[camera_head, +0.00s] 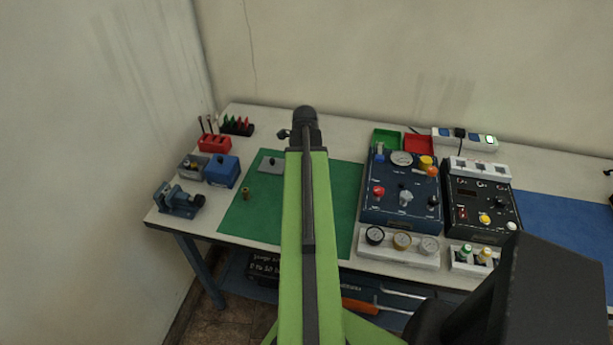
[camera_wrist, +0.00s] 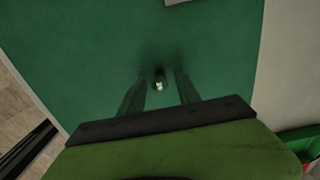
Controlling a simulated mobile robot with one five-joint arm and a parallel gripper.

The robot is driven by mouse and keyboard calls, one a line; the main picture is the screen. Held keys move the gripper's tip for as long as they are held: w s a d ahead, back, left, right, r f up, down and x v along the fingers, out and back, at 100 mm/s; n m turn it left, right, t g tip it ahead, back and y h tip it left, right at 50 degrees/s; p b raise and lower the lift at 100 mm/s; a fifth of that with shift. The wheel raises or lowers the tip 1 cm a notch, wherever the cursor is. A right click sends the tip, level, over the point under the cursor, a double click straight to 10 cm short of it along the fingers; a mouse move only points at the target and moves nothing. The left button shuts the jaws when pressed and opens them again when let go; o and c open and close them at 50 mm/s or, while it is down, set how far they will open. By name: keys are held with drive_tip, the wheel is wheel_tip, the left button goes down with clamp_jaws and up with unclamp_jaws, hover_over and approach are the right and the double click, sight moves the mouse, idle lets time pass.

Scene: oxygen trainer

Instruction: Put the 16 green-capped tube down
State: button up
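In the wrist view my gripper (camera_wrist: 159,78) points down at the green mat (camera_wrist: 85,60), with its two fingers apart. A small dark upright thing with a pale tip, seemingly the green-capped tube (camera_wrist: 159,83), is between the fingers. Gaps of green show on both sides of it, and a dark shadow lies around it. I cannot read a marking on it or tell for sure whether its base touches the mat. In the head view my green arm hides the gripper's fingers and this tube. The green mat (camera_head: 335,200) shows on both sides of the arm.
A blue box (camera_head: 222,172) and vise (camera_head: 178,200) stand left. A blue panel (camera_head: 400,190) and white gauge stand (camera_head: 399,253) stand right. A small rack (camera_head: 471,268) holds capped bottles.

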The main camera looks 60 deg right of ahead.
wheel_tip(320, 180, up, 12)
drive_tip(key=p, duration=1.1)
drive_tip(key=shift+f, duration=0.1)
drive_tip(key=w+a+n, duration=0.9)
drive_tip(key=a, duration=0.4)
drive_tip(key=w+a+n, duration=0.9)
drive_tip(key=w+a, duration=0.1)
drive_tip(key=a, duration=0.3)
drive_tip(key=w+a+n, duration=0.2)
drive_tip(key=a+n, duration=1.2)
drive_tip(key=a, duration=0.8)
drive_tip(key=shift+w+a, duration=0.4)
